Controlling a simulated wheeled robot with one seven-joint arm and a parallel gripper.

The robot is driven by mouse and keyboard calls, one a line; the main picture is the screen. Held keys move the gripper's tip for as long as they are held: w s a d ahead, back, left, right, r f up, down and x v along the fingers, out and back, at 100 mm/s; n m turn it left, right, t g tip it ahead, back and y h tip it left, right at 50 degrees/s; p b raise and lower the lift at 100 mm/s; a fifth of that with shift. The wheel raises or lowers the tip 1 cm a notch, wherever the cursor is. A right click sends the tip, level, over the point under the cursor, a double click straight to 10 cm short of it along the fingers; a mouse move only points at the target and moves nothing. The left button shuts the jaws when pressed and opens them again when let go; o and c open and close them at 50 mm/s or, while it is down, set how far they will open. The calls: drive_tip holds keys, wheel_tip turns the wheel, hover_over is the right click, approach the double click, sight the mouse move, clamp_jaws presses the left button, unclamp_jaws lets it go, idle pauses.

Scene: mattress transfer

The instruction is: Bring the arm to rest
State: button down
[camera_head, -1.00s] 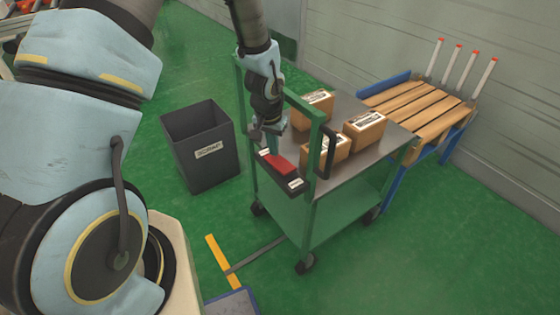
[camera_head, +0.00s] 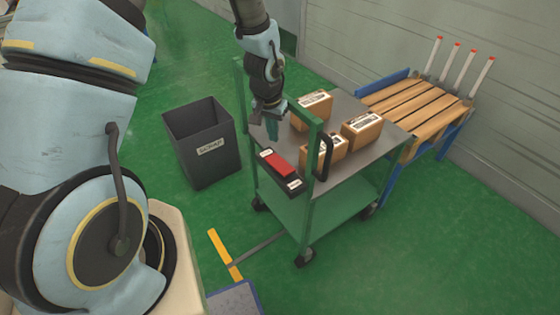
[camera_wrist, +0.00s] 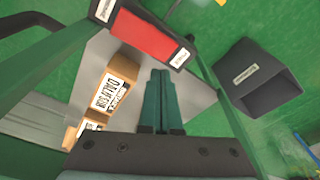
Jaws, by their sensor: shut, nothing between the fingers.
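My gripper (camera_head: 275,131) is at the left part of the green cart (camera_head: 315,175), just behind the black-and-red box on the cart's near end. In the wrist view its two green fingers (camera_wrist: 161,85) lie side by side, shut, with nothing between them. My light-blue arm comes down to it from the top of the head view. I cannot tell its exact height over the cart's top.
Several labelled cardboard boxes (camera_head: 361,130) stand on the cart's grey top. The black-and-red box (camera_head: 279,170) is at the near end; it also shows in the wrist view (camera_wrist: 143,35). A dark scrap bin (camera_head: 203,160) stands left. A wooden slatted rack (camera_head: 420,107) stands behind right.

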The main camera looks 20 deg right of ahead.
idle(0.3)
drive_tip(key=w+a+r+n+y, duration=0.1)
drive_tip(key=w+a+r+n, duration=0.1)
drive_tip(key=a+r, duration=0.45)
drive_tip(key=w+a+r+n, duration=0.15)
drive_tip(key=a+r, duration=0.25)
drive_tip(key=a, duration=0.5)
drive_tip(key=s+a+r+n, duration=0.2)
drive_tip(key=s+a+r, duration=0.1)
drive_tip(key=a, duration=0.4)
drive_tip(key=s+a+r+n, duration=0.3)
drive_tip(key=s+a+r, duration=0.1)
drive_tip(key=a, duration=0.3)
drive_tip(key=shift+s+a+r, duration=0.2)
drive_tip(key=shift+a+r, duration=0.1)
drive_tip(key=shift+r, duration=0.2)
